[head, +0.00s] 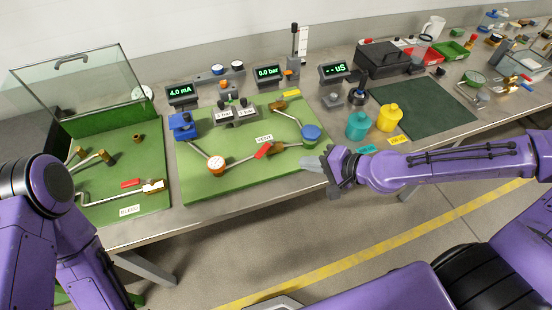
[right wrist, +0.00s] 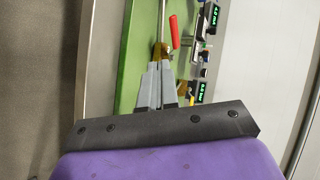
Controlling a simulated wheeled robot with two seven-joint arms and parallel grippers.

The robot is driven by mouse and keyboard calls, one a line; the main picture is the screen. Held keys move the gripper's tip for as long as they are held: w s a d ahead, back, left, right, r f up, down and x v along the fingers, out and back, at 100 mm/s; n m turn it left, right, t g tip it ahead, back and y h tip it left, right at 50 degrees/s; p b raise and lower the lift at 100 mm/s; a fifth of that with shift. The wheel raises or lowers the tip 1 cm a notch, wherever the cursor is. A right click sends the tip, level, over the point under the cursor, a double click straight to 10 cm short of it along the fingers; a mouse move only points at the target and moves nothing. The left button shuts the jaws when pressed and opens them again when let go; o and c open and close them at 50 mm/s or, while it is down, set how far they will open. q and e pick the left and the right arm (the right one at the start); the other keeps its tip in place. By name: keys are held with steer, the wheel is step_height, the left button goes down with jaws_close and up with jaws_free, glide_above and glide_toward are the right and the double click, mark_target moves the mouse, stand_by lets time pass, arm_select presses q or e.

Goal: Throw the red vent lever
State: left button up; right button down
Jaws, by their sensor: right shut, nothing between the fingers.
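The red vent lever (head: 263,151) sits on a brass valve on the middle green board (head: 210,188), just below the VENT label (head: 264,139). It also shows in the right wrist view (right wrist: 175,31), beyond the fingertips and a little right of them. My right gripper (head: 308,163) is shut and empty at the right edge of that board, apart from the lever and to its right. Its grey fingers also show in the right wrist view (right wrist: 164,72). My left arm enters at the left, with its gripper out of view.
A second red lever (head: 131,183) lies on the left green board by the BLEED label (head: 129,210). Teal (head: 358,126) and yellow (head: 389,118) bottles stand behind my right gripper.

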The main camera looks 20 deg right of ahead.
mark_target(266, 149)
steer(key=b+x, duration=0.1)
steer(key=x, duration=0.2)
steer(key=b+x, duration=0.1)
steer(key=x, duration=0.2)
steer(key=shift+w+a+f, duration=0.1)
steer(key=shift+w+f, duration=0.05)
steer(key=shift+f, duration=0.3)
arm_select(q)
step_height(266, 149, down, 3)
steer(key=shift+r, duration=0.1)
arm_select(e)
steer(key=w+a, duration=0.1)
steer(key=w, duration=0.1)
steer(key=w+a, duration=0.2)
steer(key=shift+a, duration=0.1)
arm_select(q)
steer(key=shift+w, duration=0.1)
arm_select(e)
steer(key=shift+a, duration=0.1)
